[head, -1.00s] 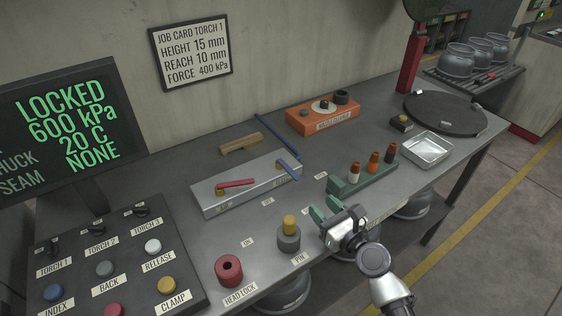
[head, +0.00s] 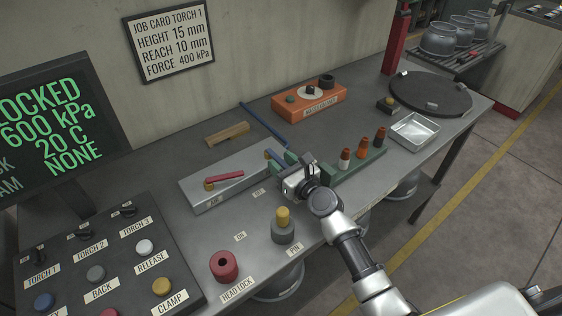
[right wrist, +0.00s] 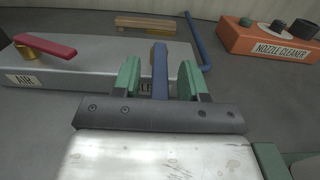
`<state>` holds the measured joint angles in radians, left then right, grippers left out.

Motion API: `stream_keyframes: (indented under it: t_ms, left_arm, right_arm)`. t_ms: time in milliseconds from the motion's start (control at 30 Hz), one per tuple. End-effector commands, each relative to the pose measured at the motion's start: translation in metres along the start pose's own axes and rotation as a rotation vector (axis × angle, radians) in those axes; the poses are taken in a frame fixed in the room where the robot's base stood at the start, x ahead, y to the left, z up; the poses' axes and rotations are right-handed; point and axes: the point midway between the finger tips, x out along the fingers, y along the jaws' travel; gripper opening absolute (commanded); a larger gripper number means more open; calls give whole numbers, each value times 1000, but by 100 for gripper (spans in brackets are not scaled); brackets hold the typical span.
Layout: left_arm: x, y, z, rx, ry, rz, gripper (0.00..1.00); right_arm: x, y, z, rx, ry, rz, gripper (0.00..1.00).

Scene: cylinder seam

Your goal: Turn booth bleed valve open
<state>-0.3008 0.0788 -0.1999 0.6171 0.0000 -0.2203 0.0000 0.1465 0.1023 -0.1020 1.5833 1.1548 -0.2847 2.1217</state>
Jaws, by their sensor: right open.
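The grey valve block (head: 205,199) lies on the bench with a red lever (head: 224,177) at its AIR end and a blue lever (head: 273,156) at its right end. The label by the blue lever is mostly hidden behind my gripper. In the right wrist view the blue lever (right wrist: 160,72) points across the block towards me, and the red lever (right wrist: 45,45) lies along it. My right gripper (head: 283,162) is open, its green fingers one on each side of the blue lever. In the right wrist view a gap shows between the lever and each finger (right wrist: 160,80). My left gripper is out of view.
A green rack (head: 350,168) with several nozzles stands close to the right of my gripper. A yellow-topped pin (head: 283,217) and red head lock (head: 224,266) stand in front.

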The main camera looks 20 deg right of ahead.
Motion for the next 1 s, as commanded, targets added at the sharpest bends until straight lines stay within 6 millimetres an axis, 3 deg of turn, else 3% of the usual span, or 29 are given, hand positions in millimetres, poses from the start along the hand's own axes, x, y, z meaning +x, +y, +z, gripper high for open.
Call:
stream_keyframes:
  t_ms: [333,633,867,1000]
  left_arm:
    - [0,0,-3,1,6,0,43]
    - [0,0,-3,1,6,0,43]
    - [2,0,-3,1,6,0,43]
    - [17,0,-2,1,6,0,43]
  right_arm:
    - [5,0,0,0,0,0,43]
    - [5,0,0,0,0,0,0]
    - [5,0,-1,0,0,3,0]
    - [6,-5,-6,-2,1,54,0]
